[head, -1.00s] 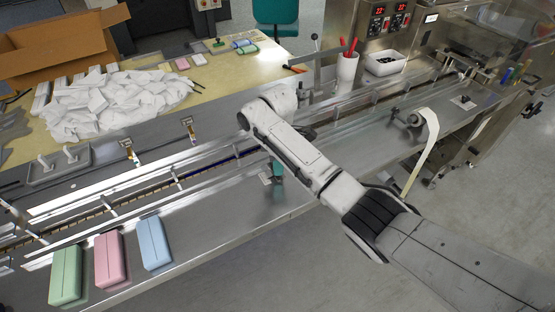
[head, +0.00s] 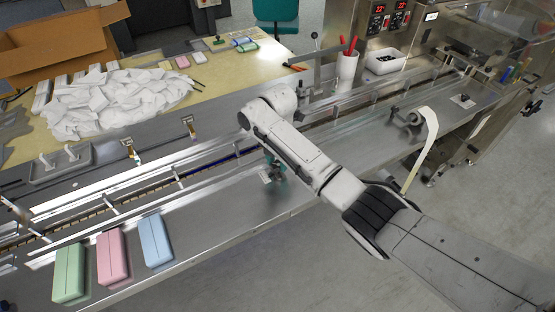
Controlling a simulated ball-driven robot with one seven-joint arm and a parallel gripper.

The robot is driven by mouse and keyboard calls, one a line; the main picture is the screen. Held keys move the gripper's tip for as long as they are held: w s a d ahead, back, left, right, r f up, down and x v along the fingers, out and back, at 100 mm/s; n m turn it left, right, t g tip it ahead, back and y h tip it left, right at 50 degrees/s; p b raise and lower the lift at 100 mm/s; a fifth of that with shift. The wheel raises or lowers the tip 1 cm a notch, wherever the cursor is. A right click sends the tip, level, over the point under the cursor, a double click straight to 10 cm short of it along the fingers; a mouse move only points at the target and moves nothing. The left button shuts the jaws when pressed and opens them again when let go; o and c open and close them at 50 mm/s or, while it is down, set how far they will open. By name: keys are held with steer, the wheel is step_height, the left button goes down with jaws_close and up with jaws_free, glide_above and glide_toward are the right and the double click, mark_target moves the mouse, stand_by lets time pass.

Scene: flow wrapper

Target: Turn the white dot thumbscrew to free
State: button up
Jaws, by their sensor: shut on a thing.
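My gripper (head: 276,173), with teal fingers, points down at the near metal deck of the flow wrapper, in the middle of the head view. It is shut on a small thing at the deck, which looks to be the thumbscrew. The gripper and arm hide that thumbscrew, and I cannot make out a white dot. A small pale plate (head: 265,178) shows just left of the fingers. A similar dark knob on a pale plate (head: 463,99) stands farther right on the deck.
Green (head: 70,273), pink (head: 112,257) and blue (head: 155,241) bars lie on the deck at left. The guide rails and conveyor channel run behind my gripper. A white tape strip (head: 422,150) hangs at right. A red-handled tool cup (head: 346,75) stands behind.

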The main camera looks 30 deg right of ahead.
mark_target(277, 165)
steer(key=shift+w+r+n, duration=0.1)
steer(key=shift+n, duration=1)
steer(key=o, duration=1.1)
steer(key=shift+c, duration=0.2)
step_height(277, 165, up, 11)
steer(key=b, duration=0.1)
steer(key=shift+a+f, duration=0.1)
steer(key=shift+f, duration=0.15)
